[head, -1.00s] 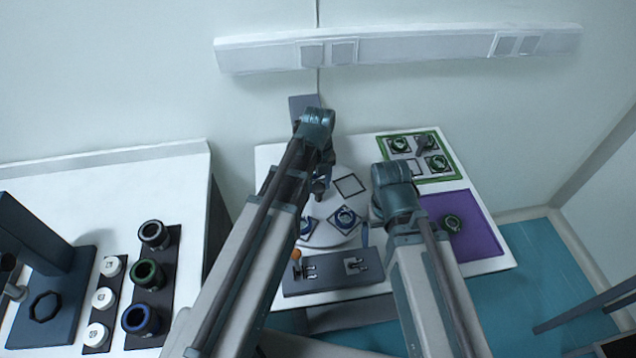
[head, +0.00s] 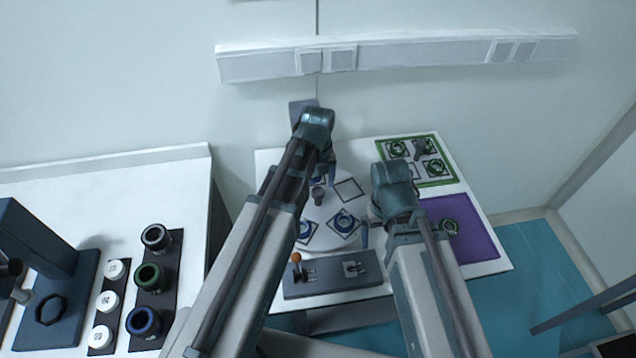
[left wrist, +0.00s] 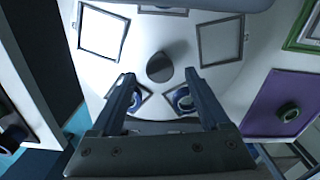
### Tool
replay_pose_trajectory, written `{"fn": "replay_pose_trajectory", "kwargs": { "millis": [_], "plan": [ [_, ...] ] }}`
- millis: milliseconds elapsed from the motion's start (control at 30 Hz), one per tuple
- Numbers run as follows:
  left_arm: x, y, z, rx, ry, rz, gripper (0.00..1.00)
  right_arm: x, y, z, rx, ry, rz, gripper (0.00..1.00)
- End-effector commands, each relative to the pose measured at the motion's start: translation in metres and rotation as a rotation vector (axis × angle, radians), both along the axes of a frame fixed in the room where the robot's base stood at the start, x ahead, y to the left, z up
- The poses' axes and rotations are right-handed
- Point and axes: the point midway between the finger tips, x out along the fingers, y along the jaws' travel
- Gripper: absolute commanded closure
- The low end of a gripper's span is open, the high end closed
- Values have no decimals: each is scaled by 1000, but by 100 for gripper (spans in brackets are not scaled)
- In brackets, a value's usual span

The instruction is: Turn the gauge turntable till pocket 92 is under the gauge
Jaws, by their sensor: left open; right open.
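The gauge turntable (head: 328,207) is a white disc with square-framed pockets and a dark central knob (head: 318,195). Blue rings sit in a front pocket (head: 344,222) and a front-left pocket (head: 305,230); at least two frames are empty. No pocket number is legible. A grey upright (head: 302,110), possibly the gauge's stand, rises behind; my left arm hides much there. In the left wrist view my left gripper (left wrist: 161,80) is open, its fingers spread either side of the knob (left wrist: 160,67), not visibly touching it. My right gripper (head: 365,236) is mostly hidden behind its wrist, by the disc's right edge.
A dark block with an orange-knobbed lever (head: 296,258) lies in front of the disc. Right are a green-framed board (head: 436,182) and a purple mat (head: 477,240) with a ring. The left bench (head: 110,178) holds rings and white numbered discs.

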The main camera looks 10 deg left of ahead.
Motion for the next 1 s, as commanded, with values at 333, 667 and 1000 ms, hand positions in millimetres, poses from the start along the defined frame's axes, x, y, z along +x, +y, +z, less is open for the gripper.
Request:
{"fn": "replay_pose_trajectory", "kwargs": {
  "millis": [333,667,1000],
  "plan": [
    [0,0,59,0,0,0,21,0,0,59,0,0,2,0],
    [0,0,106,1,1,0,21,0,0,106,2,0,-7,0],
    [0,0,116,1,1,0,21,0,0,115,3,0,-11,0]
  ]
}}
